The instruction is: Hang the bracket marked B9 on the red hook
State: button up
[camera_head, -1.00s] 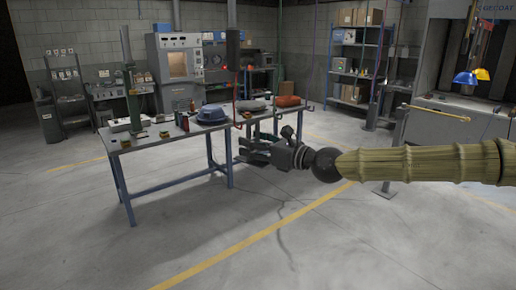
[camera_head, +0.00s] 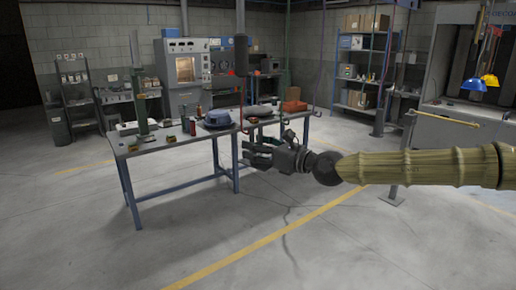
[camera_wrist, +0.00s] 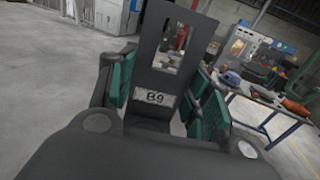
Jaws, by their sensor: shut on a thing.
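The bracket (camera_wrist: 156,97) is a dark flat plate with a rectangular opening and a pale label reading B9 in the wrist view. My gripper (camera_wrist: 160,95) is shut on it, with green-padded fingers on both sides, and holds it upright. In the head view my gripper (camera_head: 262,154) is in front of the workbench's right part, and the bracket is too small and dark to make out there. A thin red line hangs near the bench's middle in the head view; I cannot tell whether it is the red hook.
A workbench (camera_head: 165,153) with blue legs carries a blue hood (camera_head: 218,119) and an orange-red item (camera_head: 292,106). A yellow rail (camera_head: 447,119) stands right. The foreground floor is clear.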

jog(key=shift+w+a+r, duration=0.1)
jog(key=shift+w+a, duration=0.05)
jog(key=shift+w, duration=0.1)
dwell(0.3)
jog(key=shift+w+a, duration=0.5)
jog(key=shift+w, duration=0.15)
jog(key=shift+w+a, duration=0.15)
dwell(0.3)
jog(key=shift+w+a, duration=0.35)
jog(key=shift+w, duration=0.15)
jog(key=shift+w, duration=0.1)
jog(key=shift+w+a, duration=0.35)
jog(key=shift+w, duration=0.1)
jog(key=shift+w+a, duration=0.1)
jog(key=shift+f+b, duration=0.6)
jog(key=shift+f, duration=0.75)
dwell(0.8)
